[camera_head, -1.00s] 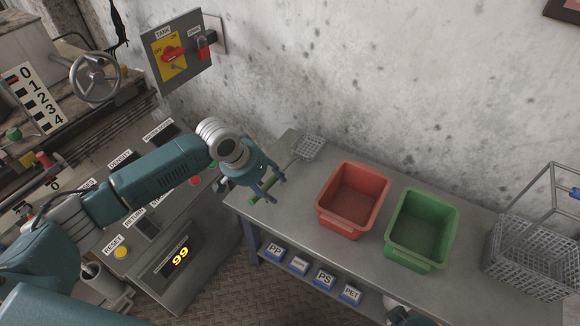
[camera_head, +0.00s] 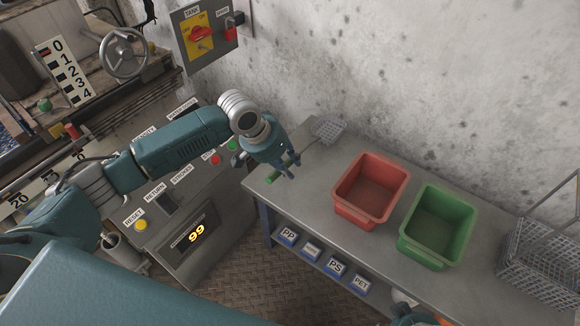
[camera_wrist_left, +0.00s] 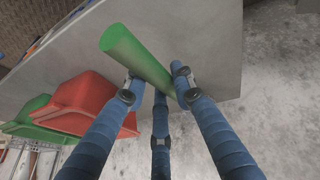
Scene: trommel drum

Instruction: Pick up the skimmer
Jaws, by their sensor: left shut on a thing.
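The skimmer has a grey mesh head (camera_head: 330,131) and a green handle (camera_head: 271,180). It is at the left end of the grey metal table, with the mesh toward the wall. My left gripper (camera_head: 289,168) is shut on the green handle, and its fingers hide the middle of it. In the left wrist view the handle (camera_wrist_left: 135,54) runs between the blue fingers (camera_wrist_left: 160,90); the mesh head is out of that view. I cannot tell whether the skimmer is clear of the table.
A red bin (camera_head: 340,208) and a green bin (camera_head: 405,250) stand on the table (camera_head: 305,205) right of the skimmer. A grey wire basket (camera_head: 540,265) is at the far right. A control panel (camera_head: 197,238) stands at the left, and the wall is close behind.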

